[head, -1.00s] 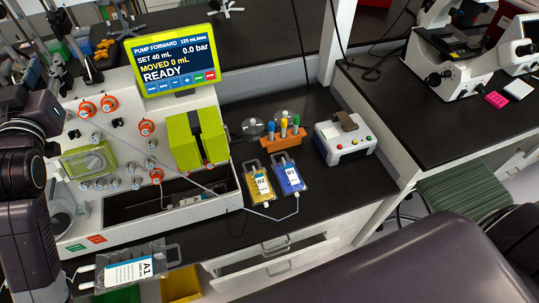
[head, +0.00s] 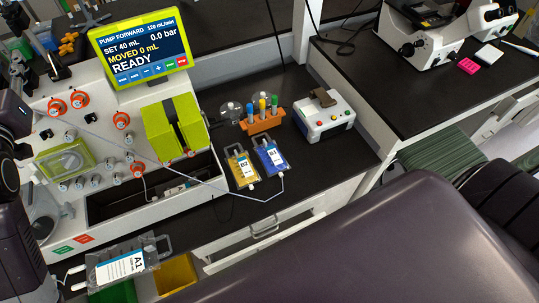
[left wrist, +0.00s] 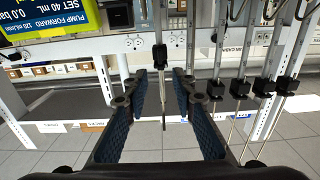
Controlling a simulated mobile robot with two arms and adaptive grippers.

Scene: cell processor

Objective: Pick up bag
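A blue bag labelled B1 (head: 271,157) and a yellow bag labelled B2 (head: 242,168) lie side by side on the black counter, right of the white processor. A thin tube runs from the processor to the bags. A clear bag labelled A1 (head: 121,266) is at the lower left, in front of the processor. My left gripper (left wrist: 160,80) is open in the left wrist view, its blue-padded fingers apart and no bag between them. It faces metal rods and shelving. In the head view my left arm is at the left edge. My right gripper is out of view.
The processor (head: 205,210) carries a screen (head: 139,47) reading READY. An orange rack (head: 262,122) with coloured tubes and a white device (head: 323,115) stand behind the bags. Green (head: 114,293) and yellow (head: 177,276) bins are below A1. My large purple arm covers the lower right.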

